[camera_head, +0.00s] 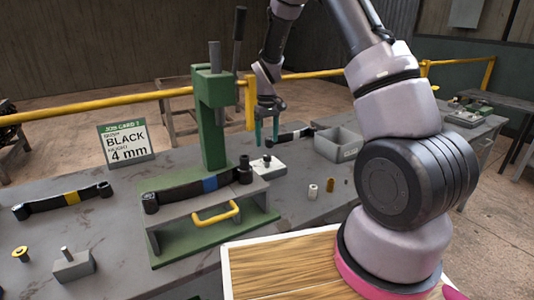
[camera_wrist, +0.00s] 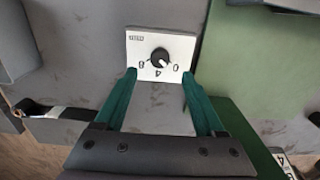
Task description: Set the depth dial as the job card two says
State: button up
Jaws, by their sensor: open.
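The depth dial is a white plate (camera_wrist: 170,44) with a black round knob (camera_wrist: 159,57) and the numbers 8, 4 and 0 upside down in the wrist view. A pale mark on the knob seems to point between 4 and 0. In the head view the dial plate (camera_head: 268,169) lies right of the green press. My gripper (camera_head: 266,142) is open above the dial, its green fingers apart; in the wrist view the fingertips (camera_wrist: 159,75) frame the plate without holding the knob. A card (camera_head: 127,143) at the left reads BLACK, 4 mm; its small title looks like JOB CARD 1.
The green press (camera_head: 213,120) stands close left of the dial, with a dark strap with a blue band (camera_head: 210,184) across its base. A grey bin (camera_head: 339,145) is to the right. Small cylinders (camera_head: 313,191) stand in front. A yellow-banded strap (camera_head: 70,198) lies left.

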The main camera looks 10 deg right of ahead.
aim_at(267, 156)
notch_tip(267, 156, down, 6)
jog(key=shift+f, duration=0.2)
jog(key=shift+c, duration=0.4)
grip_shut()
jog(key=shift+m, duration=0.3)
jog(key=m, duration=0.4)
jog(key=shift+m, duration=2.6)
